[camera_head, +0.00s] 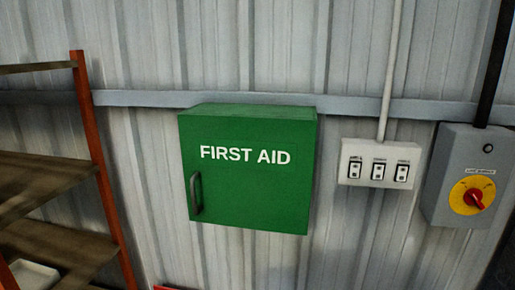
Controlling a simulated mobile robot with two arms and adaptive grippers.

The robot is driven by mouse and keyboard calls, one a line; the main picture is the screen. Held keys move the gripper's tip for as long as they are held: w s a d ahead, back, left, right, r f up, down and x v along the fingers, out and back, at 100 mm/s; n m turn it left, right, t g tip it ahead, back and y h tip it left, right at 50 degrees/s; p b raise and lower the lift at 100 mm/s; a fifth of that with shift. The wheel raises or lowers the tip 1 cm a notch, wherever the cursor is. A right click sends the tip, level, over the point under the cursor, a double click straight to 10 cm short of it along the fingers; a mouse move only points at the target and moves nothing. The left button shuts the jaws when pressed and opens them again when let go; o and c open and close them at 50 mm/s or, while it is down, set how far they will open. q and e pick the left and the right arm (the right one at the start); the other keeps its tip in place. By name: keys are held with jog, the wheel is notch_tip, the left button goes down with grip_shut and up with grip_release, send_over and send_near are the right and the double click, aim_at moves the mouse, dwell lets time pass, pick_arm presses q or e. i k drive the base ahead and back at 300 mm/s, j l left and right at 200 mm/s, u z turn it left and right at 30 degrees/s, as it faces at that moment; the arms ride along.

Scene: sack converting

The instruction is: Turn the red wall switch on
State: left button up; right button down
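A red rotary switch (474,199) sits on a round yellow plate (465,204) on the front of a grey wall box (445,164) at the right of the head view. Its handle is tilted, with one end toward the lower right. The label above the yellow plate and the marks on the plate are too small to read. Neither of my grippers shows in this view.
A green first aid cabinet (250,192) hangs mid-wall. A white panel with several switches (346,178) is between it and the grey box. A shelf rack with an orange post (92,130) stands at left, holding a pale tray (34,275). A conduit (388,80) runs up the wall.

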aim_at(472, 195)
jog(key=z, duration=1.35)
